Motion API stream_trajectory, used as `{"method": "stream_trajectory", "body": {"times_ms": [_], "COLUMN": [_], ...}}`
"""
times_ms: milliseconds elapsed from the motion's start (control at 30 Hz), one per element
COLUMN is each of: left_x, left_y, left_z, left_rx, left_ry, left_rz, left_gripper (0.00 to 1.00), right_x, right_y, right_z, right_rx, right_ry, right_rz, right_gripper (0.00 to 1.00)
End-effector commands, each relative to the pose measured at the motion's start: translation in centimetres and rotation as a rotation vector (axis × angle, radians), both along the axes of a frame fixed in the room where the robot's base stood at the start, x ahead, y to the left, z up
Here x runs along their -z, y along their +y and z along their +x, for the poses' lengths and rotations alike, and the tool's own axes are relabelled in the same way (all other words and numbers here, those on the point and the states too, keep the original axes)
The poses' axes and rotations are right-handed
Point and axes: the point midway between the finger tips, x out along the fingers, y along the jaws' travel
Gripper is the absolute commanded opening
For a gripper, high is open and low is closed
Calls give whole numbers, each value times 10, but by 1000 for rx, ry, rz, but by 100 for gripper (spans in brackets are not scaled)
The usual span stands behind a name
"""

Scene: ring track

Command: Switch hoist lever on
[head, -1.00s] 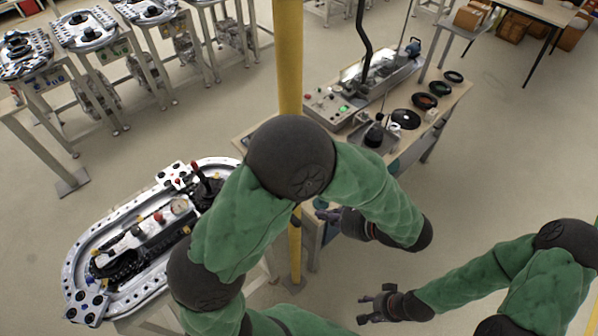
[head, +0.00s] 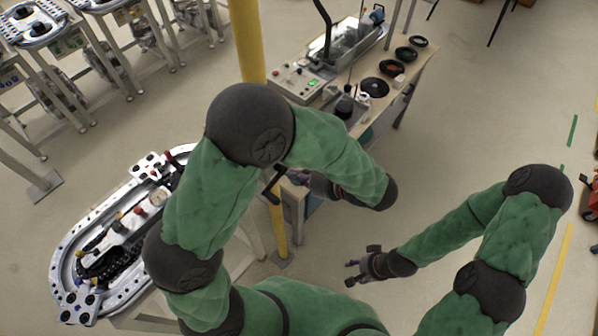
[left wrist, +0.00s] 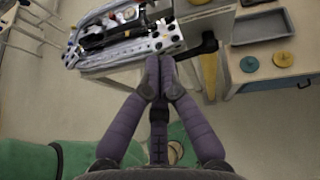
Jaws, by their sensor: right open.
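A black lever (head: 272,186) sticks out from the yellow post (head: 248,45) beside my left arm. It also shows in the left wrist view (left wrist: 200,48), just beyond the fingertips. I take it to be the hoist lever; no label is readable. My right gripper (head: 362,268) is open and empty over bare floor.
An oval ring track (head: 60,250) stands at the left, close to my left arm. A workbench (head: 405,85) with a control box (head: 290,80) and black rings is behind the post.

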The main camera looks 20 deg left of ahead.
Motion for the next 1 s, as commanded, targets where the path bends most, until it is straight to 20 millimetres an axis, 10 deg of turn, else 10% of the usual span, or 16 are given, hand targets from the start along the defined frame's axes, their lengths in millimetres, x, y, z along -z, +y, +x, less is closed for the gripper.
{"method": "stream_trajectory", "body": {"times_ms": [500,1000], "left_x": [20,18], "left_y": [77,90], "left_z": [17,19], "left_rx": [-3,0], "left_ry": [1,0], "left_rz": [-1,0], "left_gripper": [0,0], "right_x": [-21,-24], "right_y": [0,0], "right_z": [0,0], "right_rx": [0,0], "right_ry": [0,0], "right_rz": [0,0], "right_gripper": [48,48]}}
